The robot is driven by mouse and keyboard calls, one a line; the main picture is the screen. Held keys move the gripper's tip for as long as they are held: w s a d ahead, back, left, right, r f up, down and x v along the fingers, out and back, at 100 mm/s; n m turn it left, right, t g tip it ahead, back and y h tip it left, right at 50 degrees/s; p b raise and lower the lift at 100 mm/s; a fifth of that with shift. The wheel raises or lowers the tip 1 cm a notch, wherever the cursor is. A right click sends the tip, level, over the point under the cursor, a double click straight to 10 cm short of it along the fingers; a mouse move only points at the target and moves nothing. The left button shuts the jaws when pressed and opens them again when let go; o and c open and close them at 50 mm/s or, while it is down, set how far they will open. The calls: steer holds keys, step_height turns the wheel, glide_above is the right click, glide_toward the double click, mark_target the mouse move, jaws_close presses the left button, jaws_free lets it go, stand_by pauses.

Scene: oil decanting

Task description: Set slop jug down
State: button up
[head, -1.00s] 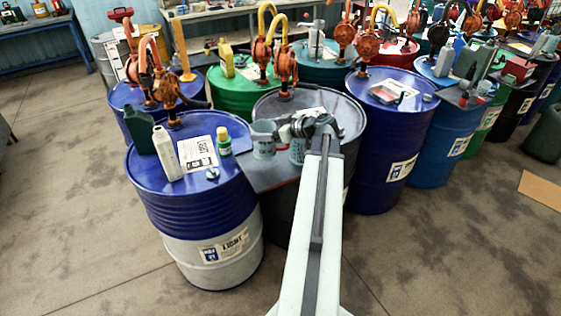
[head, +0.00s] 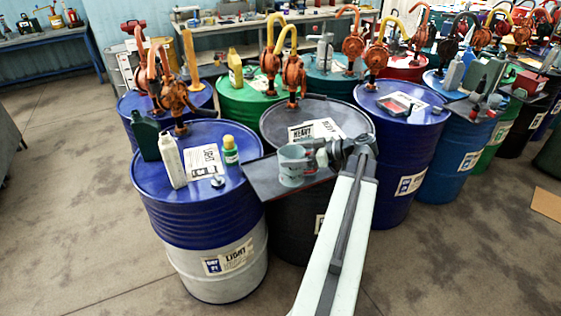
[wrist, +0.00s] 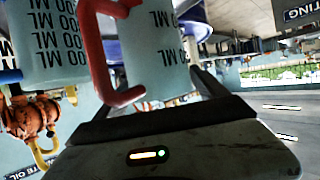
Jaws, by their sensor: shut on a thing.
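My gripper (head: 328,152) is shut on a pale grey jug with a red handle (wrist: 155,65), which fills the middle of the wrist view between my fingers. A second grey jug with dark ML marks (wrist: 42,45) is close beside it on the left there. In the head view a grey jug (head: 291,166) shows left of my gripper, over the dark shelf plate (head: 262,182) between the drums. The other jug is mostly hidden there by it and my gripper. I cannot tell whether the held jug's base touches the plate.
A blue and white drum (head: 205,235) on the left carries a white bottle (head: 172,162), a dark green can (head: 145,136) and a green bottle with a yellow cap (head: 230,152). A dark drum (head: 290,230) is under the plate. Orange pumps (head: 292,75) stand behind.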

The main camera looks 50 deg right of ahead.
steer(key=d+f+b+x, duration=0.1)
steer(key=b+x, duration=0.3)
steer(key=x, duration=0.3)
steer(key=shift+w+f, duration=0.2)
steer(key=shift+f, duration=0.05)
steer(key=shift+d, duration=0.1)
steer(key=shift+f, duration=0.15)
steer(key=o, duration=1.6)
steer(key=shift+c, duration=0.2)
